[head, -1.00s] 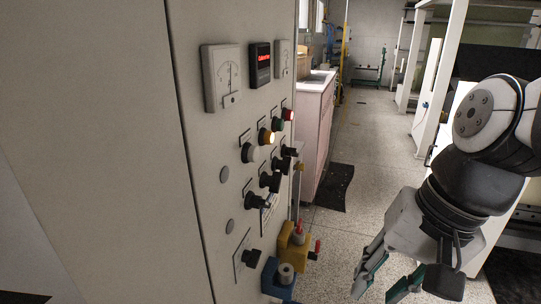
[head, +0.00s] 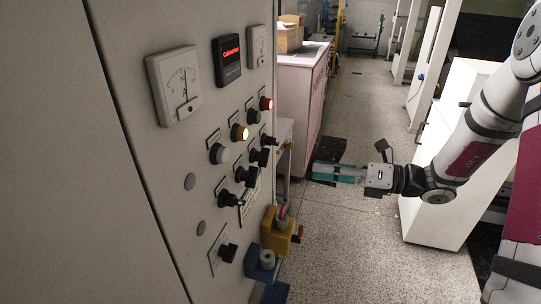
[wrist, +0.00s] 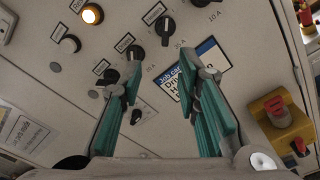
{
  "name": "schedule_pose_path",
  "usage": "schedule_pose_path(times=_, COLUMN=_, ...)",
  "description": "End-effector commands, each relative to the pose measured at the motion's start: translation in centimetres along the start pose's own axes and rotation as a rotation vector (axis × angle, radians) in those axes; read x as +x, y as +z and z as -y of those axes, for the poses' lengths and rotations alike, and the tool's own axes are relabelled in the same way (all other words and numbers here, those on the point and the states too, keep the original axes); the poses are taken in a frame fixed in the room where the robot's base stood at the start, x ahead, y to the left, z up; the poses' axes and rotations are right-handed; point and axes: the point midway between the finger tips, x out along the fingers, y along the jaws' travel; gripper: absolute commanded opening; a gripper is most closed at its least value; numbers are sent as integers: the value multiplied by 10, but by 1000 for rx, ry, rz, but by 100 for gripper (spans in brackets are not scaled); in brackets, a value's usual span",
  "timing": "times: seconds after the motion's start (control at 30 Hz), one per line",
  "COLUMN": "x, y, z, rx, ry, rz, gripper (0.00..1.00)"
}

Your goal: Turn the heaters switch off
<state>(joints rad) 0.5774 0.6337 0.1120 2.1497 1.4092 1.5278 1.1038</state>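A row of black rotary switches runs down the grey control panel (head: 200,225). One black switch (wrist: 165,28) in the wrist view has a small label that seems to read "Heaters"; the print is barely legible. It likely matches the black knob (head: 258,156) in the head view. Its knob stands out from the panel, and I cannot tell its setting for sure. My gripper (head: 315,171) points left at the panel with clear space between. In the wrist view its teal fingers (wrist: 166,78) are apart and empty, with the switch showing beyond and between them.
A lit orange lamp (head: 240,132), a white lamp (head: 218,153) and a dial meter (head: 174,86) are on the panel. A yellow box with a red knob (head: 278,228) and a blue block (head: 262,262) jut out below.

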Motion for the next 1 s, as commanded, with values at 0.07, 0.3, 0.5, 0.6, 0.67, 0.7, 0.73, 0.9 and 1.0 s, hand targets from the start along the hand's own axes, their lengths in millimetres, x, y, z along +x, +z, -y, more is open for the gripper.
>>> schedule_pose_path(times=0.07, x=-3, y=2, z=6, rx=36, ry=-4, rz=35, gripper=30)
schedule_pose_path(times=0.3, x=17, y=5, z=8, rx=52, ry=-2, rz=50, gripper=30)
schedule_pose_path(times=0.5, x=56, y=6, z=8, rx=52, ry=-2, rz=48, gripper=30)
schedule_pose_path(times=0.6, x=76, y=7, z=8, rx=50, ry=-2, rz=47, gripper=30)
schedule_pose_path(times=0.67, x=87, y=8, z=8, rx=50, ry=-1, rz=48, gripper=30)
schedule_pose_path(times=0.7, x=94, y=8, z=8, rx=50, ry=-2, rz=48, gripper=30)
schedule_pose_path(times=0.73, x=99, y=8, z=8, rx=51, ry=-3, rz=48, gripper=30)
schedule_pose_path(times=0.9, x=121, y=10, z=9, rx=49, ry=-4, rz=48, gripper=30)
schedule_pose_path(times=1.0, x=128, y=10, z=10, rx=49, ry=-5, rz=50, gripper=30)
